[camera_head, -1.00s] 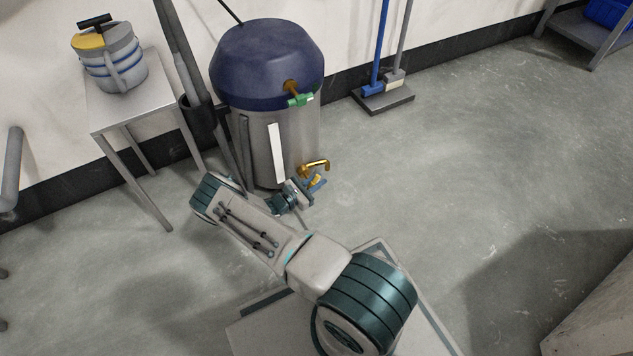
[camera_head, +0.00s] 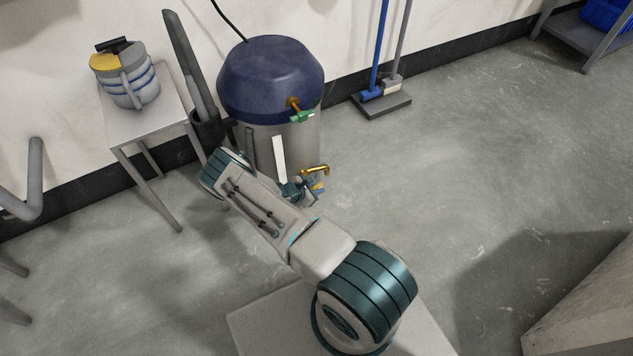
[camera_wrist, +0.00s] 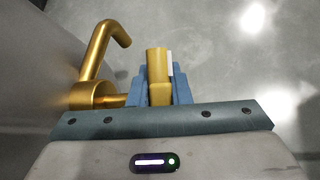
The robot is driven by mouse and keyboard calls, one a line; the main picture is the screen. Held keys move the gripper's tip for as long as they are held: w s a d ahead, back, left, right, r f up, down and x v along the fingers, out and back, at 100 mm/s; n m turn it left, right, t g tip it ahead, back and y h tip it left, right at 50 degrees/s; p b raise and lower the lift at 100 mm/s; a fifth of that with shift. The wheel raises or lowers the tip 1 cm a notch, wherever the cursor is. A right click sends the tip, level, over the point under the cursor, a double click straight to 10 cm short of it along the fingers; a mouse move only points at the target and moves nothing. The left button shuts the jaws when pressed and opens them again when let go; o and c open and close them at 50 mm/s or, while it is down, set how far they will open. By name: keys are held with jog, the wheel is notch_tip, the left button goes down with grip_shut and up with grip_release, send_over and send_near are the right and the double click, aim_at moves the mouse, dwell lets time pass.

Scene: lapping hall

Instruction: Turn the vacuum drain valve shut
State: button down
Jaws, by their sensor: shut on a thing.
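The vacuum is a steel drum (camera_head: 300,150) with a dark blue lid (camera_head: 270,75), standing against the wall. Its drain valve is low on the front right, with a brass bent spout (camera_head: 315,170) that also shows large in the wrist view (camera_wrist: 104,45). A yellow handle (camera_wrist: 157,62) with a pale strip on its right side stands beside the spout. My gripper (camera_head: 318,188) is at the valve. In the wrist view its blue fingers (camera_wrist: 160,92) are shut on the yellow handle, one on each side. The handle's lower end and pivot are partly hidden.
A green-handled valve (camera_head: 303,116) sits higher on the vacuum. A metal stool (camera_head: 150,118) with a striped canister (camera_head: 130,85) stands left. A broom base (camera_head: 383,105) is behind right. Open floor (camera_head: 450,150) lies to the right; a box-like edge (camera_head: 585,300) is at lower right.

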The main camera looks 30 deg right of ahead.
jog(key=y+p, duration=0.2)
jog(key=p, duration=0.1)
jog(key=shift+a+y, duration=0.15)
jog(key=shift+y, duration=0.25)
jog(key=shift+a+f+y+p, duration=0.1)
jog(key=shift+f+y+p, duration=0.15)
jog(key=shift+y+p, duration=0.5)
jog(key=shift+f, duration=0.1)
jog(key=c, duration=1.3)
grip_release()
jog(key=shift+c, duration=0.2)
